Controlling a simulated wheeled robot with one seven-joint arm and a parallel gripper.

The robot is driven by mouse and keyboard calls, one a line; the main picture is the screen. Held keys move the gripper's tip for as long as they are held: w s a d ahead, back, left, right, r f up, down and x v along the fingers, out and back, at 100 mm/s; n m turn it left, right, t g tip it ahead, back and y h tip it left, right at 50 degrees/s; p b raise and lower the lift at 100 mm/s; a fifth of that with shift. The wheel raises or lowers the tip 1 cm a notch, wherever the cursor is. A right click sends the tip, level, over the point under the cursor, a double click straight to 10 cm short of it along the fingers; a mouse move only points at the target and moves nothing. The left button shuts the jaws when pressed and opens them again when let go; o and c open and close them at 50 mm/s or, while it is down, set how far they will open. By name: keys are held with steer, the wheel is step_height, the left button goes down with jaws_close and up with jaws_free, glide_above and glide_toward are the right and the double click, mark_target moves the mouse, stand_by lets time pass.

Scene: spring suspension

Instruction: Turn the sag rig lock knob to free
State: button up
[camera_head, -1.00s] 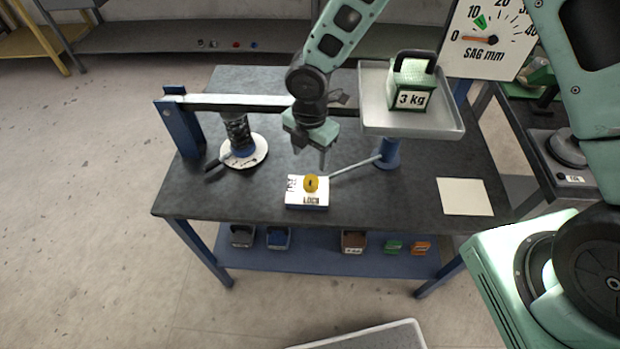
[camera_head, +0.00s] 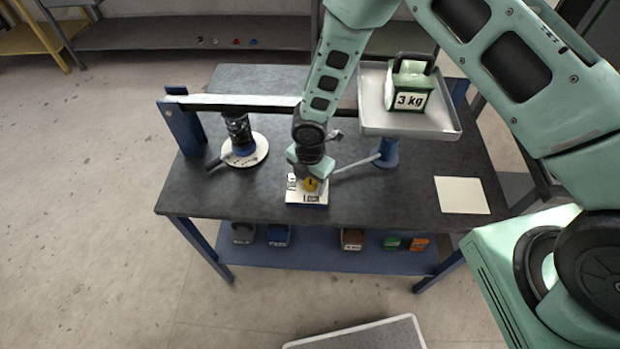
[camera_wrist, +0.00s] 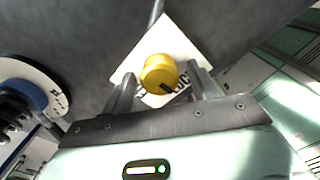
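The yellow lock knob (camera_head: 311,184) sits on a white lock plate (camera_head: 308,198) on the dark bench. The wrist view shows the round knob (camera_wrist: 159,73) with a dark pointer mark toward the lower right, at the plate's printed lettering, which is partly hidden. My gripper (camera_head: 308,176) is over the plate, just behind the knob in the head view. In the wrist view its two fingers (camera_wrist: 158,92) are spread apart on either side of the knob, with a gap visible. It is open and holds nothing.
A tray (camera_head: 440,122) with a green 3 kg weight (camera_head: 409,88) stands right of the arm. A spring (camera_head: 238,132) on a round scale base stands at left under a horizontal beam (camera_head: 240,101). A rod runs from the lock plate to the tray's post (camera_head: 387,152). A pale sheet (camera_head: 462,195) lies at right.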

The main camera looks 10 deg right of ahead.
steer(key=c, duration=0.9)
steer(key=shift+m+b, duration=0.4)
steer(key=m+b, duration=0.2)
steer(key=m, duration=0.1)
steer(key=shift+f+m+b, duration=0.15)
steer(key=shift+m+b, duration=0.25)
steer(key=m+b, duration=0.2)
steer(key=m, duration=0.2)
steer(key=shift+w+b, duration=0.1)
steer(key=shift+b, duration=0.2)
steer(key=m+b, duration=0.2)
steer(key=m, duration=0.3)
steer(key=shift+w, duration=0.1)
steer(key=shift+r+m+b, duration=0.2)
steer(key=shift+m+b, duration=0.6)
steer(key=shift+m, duration=1.4)
steer(key=o, duration=1)
steer(key=shift+c, duration=0.2)
